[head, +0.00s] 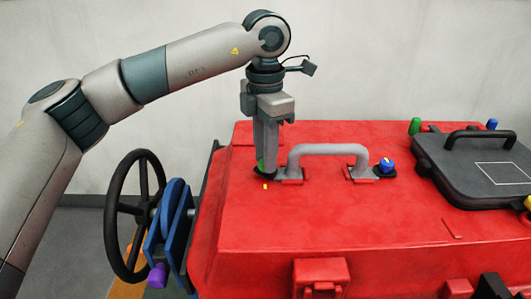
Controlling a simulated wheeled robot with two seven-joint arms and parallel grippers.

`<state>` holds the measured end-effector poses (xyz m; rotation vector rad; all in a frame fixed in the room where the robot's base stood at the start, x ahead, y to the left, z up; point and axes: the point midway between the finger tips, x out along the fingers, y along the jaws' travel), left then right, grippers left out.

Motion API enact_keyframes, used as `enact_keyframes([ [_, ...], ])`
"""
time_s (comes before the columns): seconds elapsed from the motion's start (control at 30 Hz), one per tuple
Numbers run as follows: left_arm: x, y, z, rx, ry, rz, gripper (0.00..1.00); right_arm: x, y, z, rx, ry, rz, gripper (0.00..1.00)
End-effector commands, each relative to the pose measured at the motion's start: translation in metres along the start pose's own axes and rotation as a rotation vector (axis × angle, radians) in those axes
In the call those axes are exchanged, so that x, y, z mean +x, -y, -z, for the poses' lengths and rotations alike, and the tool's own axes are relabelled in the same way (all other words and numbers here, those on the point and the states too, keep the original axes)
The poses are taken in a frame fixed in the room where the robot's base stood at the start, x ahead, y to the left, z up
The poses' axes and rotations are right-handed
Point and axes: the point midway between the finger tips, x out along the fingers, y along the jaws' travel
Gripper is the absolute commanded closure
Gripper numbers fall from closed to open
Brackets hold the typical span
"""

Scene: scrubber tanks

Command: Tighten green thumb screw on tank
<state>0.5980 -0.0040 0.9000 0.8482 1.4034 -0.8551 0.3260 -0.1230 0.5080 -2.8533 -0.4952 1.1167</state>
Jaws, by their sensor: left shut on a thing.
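A red tank (330,220) fills the lower right of the head view. My left gripper (266,172) points straight down onto its top, left of a grey handle (328,150). It is shut on the green thumb screw (261,166), of which only a small green part shows beside the fingers. A yellow mark (265,186) lies on the tank top just in front of the fingertips.
A blue knob (387,165) stands at the handle's right end. A black lid (478,165) with its own handle lies further right, with green (415,126) and blue (491,124) knobs behind it. A black handwheel (112,215) stands left of the tank.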

Motion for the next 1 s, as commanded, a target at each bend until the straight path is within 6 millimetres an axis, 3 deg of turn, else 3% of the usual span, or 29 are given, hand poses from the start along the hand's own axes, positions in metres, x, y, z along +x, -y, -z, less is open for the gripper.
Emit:
enact_keyframes([
  [1.0, -0.005, -0.002, 0.000, 0.962, 0.003, -0.007, 0.98, -0.005, -0.006, -0.017, 0.017, 0.093, -0.012, 0.00],
])
